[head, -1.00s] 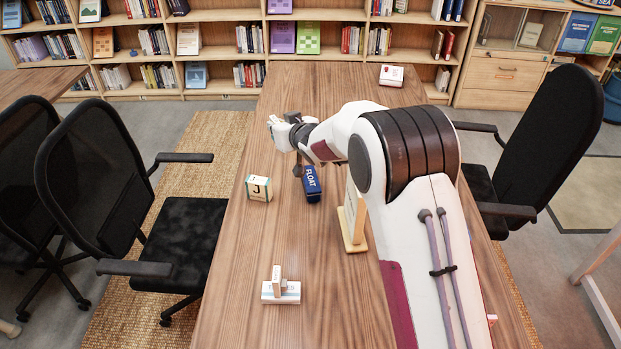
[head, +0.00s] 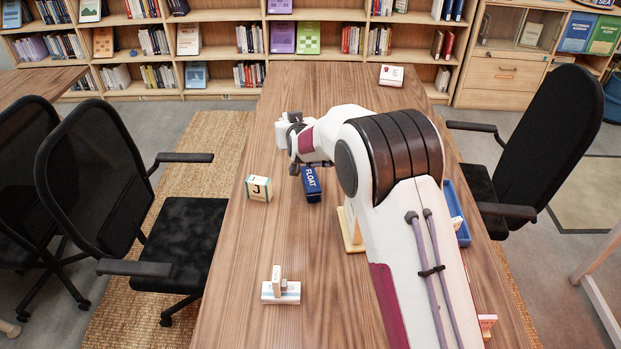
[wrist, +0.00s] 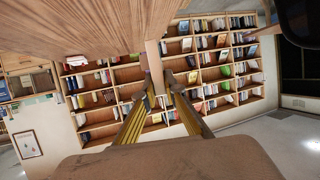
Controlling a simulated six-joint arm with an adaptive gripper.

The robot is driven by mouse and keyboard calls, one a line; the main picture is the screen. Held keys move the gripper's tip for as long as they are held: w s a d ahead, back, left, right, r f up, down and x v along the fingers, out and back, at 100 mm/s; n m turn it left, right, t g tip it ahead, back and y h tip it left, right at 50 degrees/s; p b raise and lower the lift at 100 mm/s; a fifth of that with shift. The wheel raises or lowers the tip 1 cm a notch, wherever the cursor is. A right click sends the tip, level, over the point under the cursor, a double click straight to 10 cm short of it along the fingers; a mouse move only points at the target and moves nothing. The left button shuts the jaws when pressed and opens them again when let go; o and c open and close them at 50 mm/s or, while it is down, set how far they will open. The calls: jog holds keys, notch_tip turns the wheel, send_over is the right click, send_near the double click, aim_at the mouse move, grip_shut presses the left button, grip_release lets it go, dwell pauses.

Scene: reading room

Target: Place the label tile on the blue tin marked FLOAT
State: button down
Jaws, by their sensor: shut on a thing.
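The blue tin marked FLOAT (head: 311,185) lies on the wooden table near the middle, and my wrist hides its far end in the head view. My gripper (wrist: 156,82) is shut on a pale, wood-coloured piece, seemingly the label tile (wrist: 154,62), between its striped fingers in the wrist view. No writing on it can be read from there. In the head view my wrist is just beyond and above the tin; the held tile cannot be made out, nor whether it touches the tin.
A box with a numeral (head: 258,188) stands left of the tin. A wooden stand (head: 353,232) is to the right, partly behind my arm, with a blue tray (head: 464,232) further right. A white block with an upright piece (head: 281,292) is nearer. The table's left front is clear.

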jog(key=shift+d+m+h, duration=0.6)
jog(key=shift+d, duration=0.3)
jog(key=m+h, duration=0.2)
jog(key=h, duration=0.1)
send_over(308, 181)
jog(key=shift+t, duration=0.4)
notch_tip(308, 181, down, 5)
jog(key=shift+f, duration=0.1)
notch_tip(308, 181, down, 6)
jog(key=shift+f, duration=0.1)
jog(key=shift+f, duration=1.8)
jog(key=shift+f, duration=0.15)
